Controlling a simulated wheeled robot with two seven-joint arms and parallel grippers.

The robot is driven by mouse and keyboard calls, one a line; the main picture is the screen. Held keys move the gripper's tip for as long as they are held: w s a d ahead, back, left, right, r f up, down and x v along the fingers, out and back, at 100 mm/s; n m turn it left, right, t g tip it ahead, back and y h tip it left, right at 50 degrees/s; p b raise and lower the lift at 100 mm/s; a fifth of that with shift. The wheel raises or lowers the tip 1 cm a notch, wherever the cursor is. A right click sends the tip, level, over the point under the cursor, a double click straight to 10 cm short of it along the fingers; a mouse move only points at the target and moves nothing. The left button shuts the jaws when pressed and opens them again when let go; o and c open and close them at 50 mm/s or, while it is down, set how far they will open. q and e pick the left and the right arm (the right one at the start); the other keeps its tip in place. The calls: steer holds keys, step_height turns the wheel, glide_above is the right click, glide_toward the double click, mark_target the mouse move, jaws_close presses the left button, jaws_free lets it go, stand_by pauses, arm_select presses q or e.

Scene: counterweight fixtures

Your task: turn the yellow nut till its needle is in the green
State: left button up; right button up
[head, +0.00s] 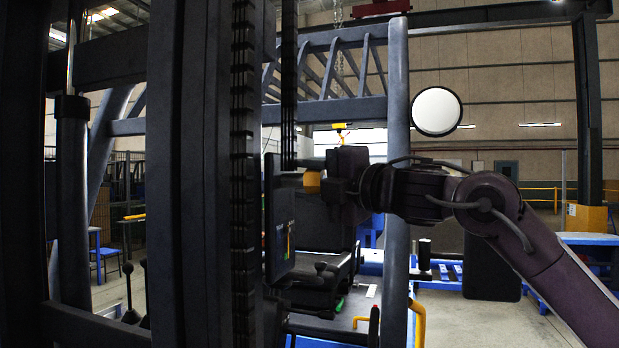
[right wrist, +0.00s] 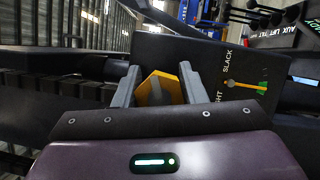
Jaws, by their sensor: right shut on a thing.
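The yellow nut (right wrist: 158,91) sits between the two grey fingers of my right gripper (right wrist: 155,86) in the right wrist view. The gripper is shut on it. In the head view the nut (head: 312,181) shows as a small yellow patch at the tip of my right gripper (head: 318,178). Right of the nut in the wrist view is a dark gauge panel (right wrist: 195,62) with SLACK and partly hidden lettering. My left gripper is not in view.
A thick dark mast (head: 195,180) and a chain (head: 245,150) stand left of the gauge panel (head: 278,220) in the head view. A blue-grey post (head: 397,180) rises behind my right arm. Black levers and a seat (head: 325,275) lie below.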

steer(key=o, duration=1)
steer(key=shift+a, duration=0.2)
steer(key=shift+s+d+f+b, duration=0.2)
steer(key=shift+d+b, duration=0.2)
steer(key=b+v, duration=0.3)
steer(key=v, duration=0.4)
steer(key=shift+r+b, duration=0.1)
steer(key=shift+b, duration=0.2)
steer(key=shift+a, duration=0.1)
